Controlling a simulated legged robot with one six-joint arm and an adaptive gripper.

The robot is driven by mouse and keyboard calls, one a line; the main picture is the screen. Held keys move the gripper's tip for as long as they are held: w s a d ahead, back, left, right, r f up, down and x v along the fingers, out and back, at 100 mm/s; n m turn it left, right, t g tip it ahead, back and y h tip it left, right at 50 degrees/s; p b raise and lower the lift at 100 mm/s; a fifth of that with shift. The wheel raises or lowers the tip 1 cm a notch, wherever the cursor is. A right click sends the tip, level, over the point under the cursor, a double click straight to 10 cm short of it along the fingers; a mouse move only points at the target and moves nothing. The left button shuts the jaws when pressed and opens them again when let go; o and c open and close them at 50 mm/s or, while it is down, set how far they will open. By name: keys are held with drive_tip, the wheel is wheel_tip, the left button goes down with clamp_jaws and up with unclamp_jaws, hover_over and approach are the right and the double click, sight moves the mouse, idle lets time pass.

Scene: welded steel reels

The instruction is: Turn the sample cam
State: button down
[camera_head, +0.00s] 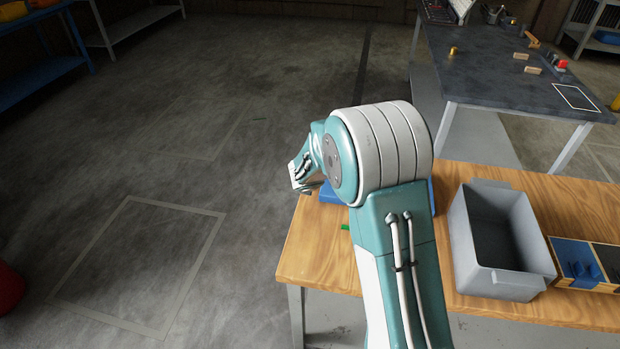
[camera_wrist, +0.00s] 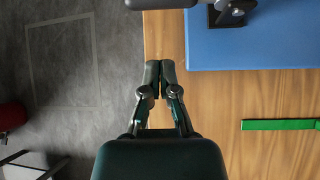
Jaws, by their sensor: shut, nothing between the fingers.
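My gripper (camera_wrist: 160,72) points toward the table's edge in the wrist view, with its two dark fingers together and nothing between them. Just beyond the fingertips, a dark grey rounded part (camera_wrist: 161,3) is cut off by the top edge. Beside it, a black mount with a metal piece (camera_wrist: 228,12) stands on a blue plate (camera_wrist: 255,45). I cannot tell which of these parts is the sample cam. The fingers appear apart from them. In the head view, my arm hides most of the blue plate and the parts on it.
The wooden table (camera_head: 305,250) carries a green strip (camera_wrist: 278,125), a grey bin (camera_head: 515,285) and a divided box with blue compartments (camera_head: 575,262). A dark workbench (camera_head: 490,75) stands behind. Bare floor (camera_head: 200,120) lies left; a red object (camera_wrist: 12,116) stands there.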

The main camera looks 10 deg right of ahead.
drive_tip(key=x, duration=0.7)
drive_tip(key=shift+w+d, duration=0.15)
drive_tip(key=shift+w, duration=0.3)
drive_tip(key=shift+w+d+r, duration=0.1)
drive_tip(key=shift+d+r, duration=0.05)
drive_tip(key=shift+r, duration=0.6)
drive_tip(key=shift+d+r, duration=0.15)
drive_tip(key=shift+r, duration=0.6)
drive_tip(key=shift+r, duration=0.3)
